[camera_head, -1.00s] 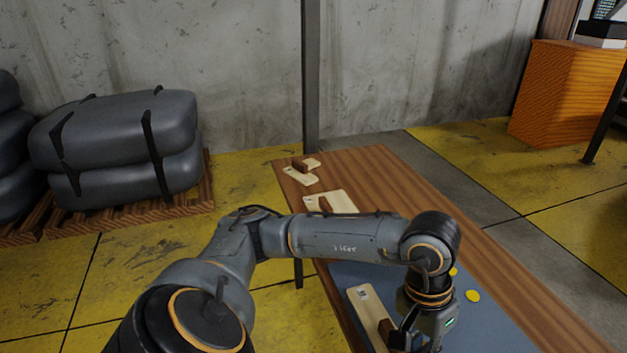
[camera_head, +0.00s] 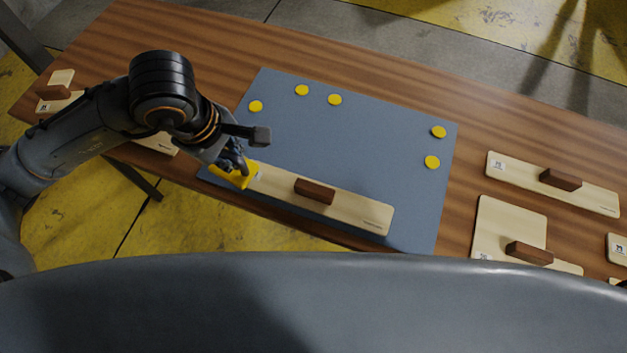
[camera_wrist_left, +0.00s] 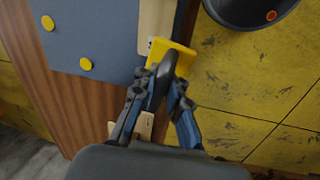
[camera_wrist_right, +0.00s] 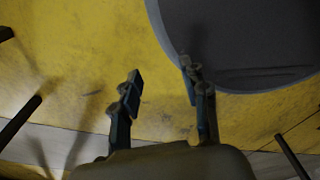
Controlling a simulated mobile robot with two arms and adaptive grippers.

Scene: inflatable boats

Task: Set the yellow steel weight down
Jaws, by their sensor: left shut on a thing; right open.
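The yellow steel weight (camera_head: 233,178) is at the near left corner of the blue-grey mat (camera_head: 300,135), beside the left end of a long pale wooden template (camera_head: 355,207) with a brown handle. My left gripper (camera_head: 233,160) is shut on the weight from above. In the left wrist view the yellow weight (camera_wrist_left: 183,58) has a dark grip between the fingers (camera_wrist_left: 163,85) and partly overlaps the template's end. I cannot tell whether the weight touches the mat or template. My right gripper (camera_wrist_right: 160,80) is open and empty, away from the table, with the floor behind it.
Several flat yellow discs (camera_head: 335,99) lie on the mat, whose middle is clear. More wooden templates lie on the table (camera_head: 470,215) to the right (camera_head: 553,184) and far left (camera_head: 60,95). The table's near edge runs close to the weight.

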